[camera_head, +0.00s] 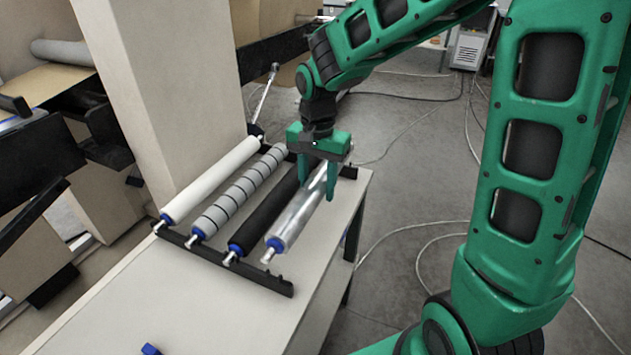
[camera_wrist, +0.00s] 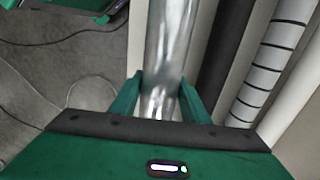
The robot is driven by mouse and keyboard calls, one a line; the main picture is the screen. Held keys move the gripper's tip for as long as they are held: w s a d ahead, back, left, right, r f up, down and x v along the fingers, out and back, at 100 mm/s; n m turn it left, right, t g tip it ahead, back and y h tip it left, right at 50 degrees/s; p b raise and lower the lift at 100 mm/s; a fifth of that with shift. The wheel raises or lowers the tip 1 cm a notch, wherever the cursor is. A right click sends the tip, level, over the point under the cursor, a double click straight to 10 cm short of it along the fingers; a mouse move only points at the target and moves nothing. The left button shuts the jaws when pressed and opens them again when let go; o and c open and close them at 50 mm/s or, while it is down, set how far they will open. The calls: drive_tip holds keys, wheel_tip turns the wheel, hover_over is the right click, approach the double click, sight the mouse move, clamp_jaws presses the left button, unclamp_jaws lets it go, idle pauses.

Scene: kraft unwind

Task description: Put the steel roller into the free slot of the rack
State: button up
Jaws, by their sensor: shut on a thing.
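The steel roller (camera_head: 301,217) is shiny metal with a blue collar and a thin shaft at its near end. My green gripper (camera_head: 318,180) is shut on it toward its far end. The wrist view shows the steel roller (camera_wrist: 170,50) between the two fingers (camera_wrist: 162,100). The black rack (camera_head: 225,267) lies on the white table and holds a white roller (camera_head: 212,178), a grey striped roller (camera_head: 238,190) and a black roller (camera_head: 266,211). The steel roller is over the rack's right end, beside the black roller. I cannot tell whether its shafts touch the rack. Its far end is hidden by my gripper.
The white table (camera_head: 140,312) has free room in front of the rack. A small blue part (camera_head: 150,349) lies near its front edge. A beige column (camera_head: 160,85) stands behind the rack on the left. Cables (camera_head: 420,225) lie on the floor at right.

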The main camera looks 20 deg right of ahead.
drive_tip(key=shift+f, duration=1.45)
drive_tip(key=shift+f, duration=0.5)
drive_tip(key=shift+f, duration=1.35)
drive_tip(key=shift+f, duration=0.25)
drive_tip(key=o, duration=1.6)
